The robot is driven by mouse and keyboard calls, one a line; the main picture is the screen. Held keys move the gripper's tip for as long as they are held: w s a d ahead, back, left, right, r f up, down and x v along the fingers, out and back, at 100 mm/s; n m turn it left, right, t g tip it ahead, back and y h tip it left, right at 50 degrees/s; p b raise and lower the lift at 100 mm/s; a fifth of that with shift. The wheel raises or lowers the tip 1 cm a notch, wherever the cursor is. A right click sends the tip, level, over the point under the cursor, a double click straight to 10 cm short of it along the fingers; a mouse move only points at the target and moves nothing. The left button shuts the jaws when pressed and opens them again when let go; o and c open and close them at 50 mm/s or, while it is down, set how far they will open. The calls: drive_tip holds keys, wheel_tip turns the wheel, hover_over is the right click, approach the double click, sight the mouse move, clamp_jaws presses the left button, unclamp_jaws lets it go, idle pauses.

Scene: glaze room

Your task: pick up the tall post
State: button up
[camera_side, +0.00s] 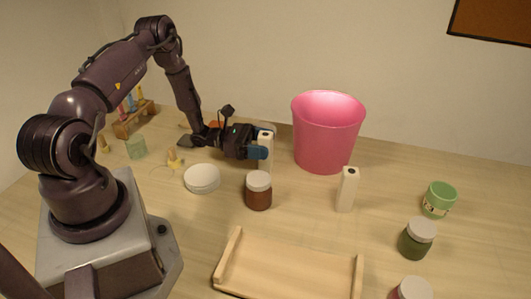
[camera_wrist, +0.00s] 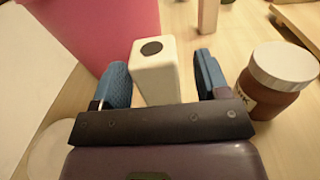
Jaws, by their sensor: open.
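A white post (camera_side: 266,138) with a dark round spot on its top stands upright at my gripper in the side view. In the wrist view this post (camera_wrist: 155,70) is between the two blue fingertips of my gripper (camera_wrist: 162,76). The gripper is open, with a clear gap on the right of the post; the left finger is close to it. A second white post (camera_side: 347,190) stands to the right in the side view and shows in part at the top of the wrist view (camera_wrist: 208,14). I cannot tell for sure which post is taller.
A pink bucket (camera_side: 327,135) stands close behind the post. A brown jar with a white lid (camera_side: 258,192) is in front. A wooden tray (camera_side: 290,268) lies at the front. A green jar (camera_side: 416,240) and a green cup (camera_side: 439,200) stand at the right.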

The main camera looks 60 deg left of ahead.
drive_tip(key=shift+x, duration=1.3)
drive_tip(key=c, duration=1.1)
drive_tip(key=shift+r, duration=0.1)
